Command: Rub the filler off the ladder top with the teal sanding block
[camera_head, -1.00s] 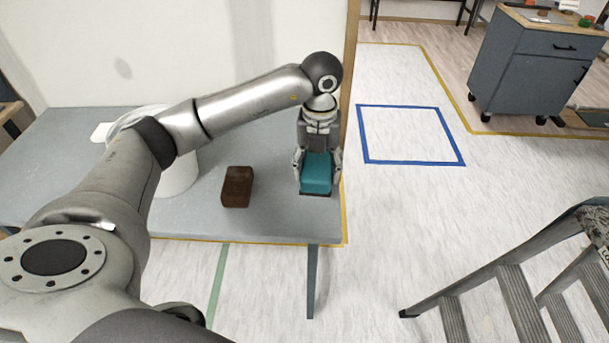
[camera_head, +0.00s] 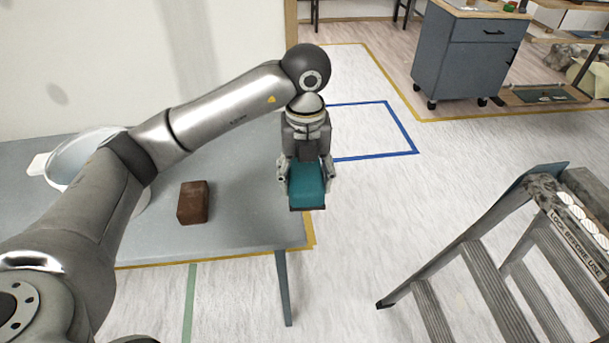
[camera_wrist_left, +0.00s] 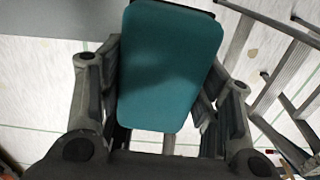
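The teal sanding block (camera_head: 307,185) is held in my left gripper (camera_head: 306,178), at the right edge of the table in the head view. In the left wrist view the teal block (camera_wrist_left: 170,65) sits between the two fingers and fills the middle. The ladder (camera_head: 480,285) stands at the lower right, apart from the block. Its top (camera_head: 585,190) is partly cut off by the picture edge. White patches (camera_head: 577,213) show on the top, beside a printed label. My right gripper is not in view.
A grey table (camera_head: 240,225) bears a brown block (camera_head: 193,202) and a white bucket (camera_head: 75,160), partly behind my left arm. A grey wheeled cabinet (camera_head: 465,60) stands at the back. Open floor (camera_head: 365,210) lies between table and ladder.

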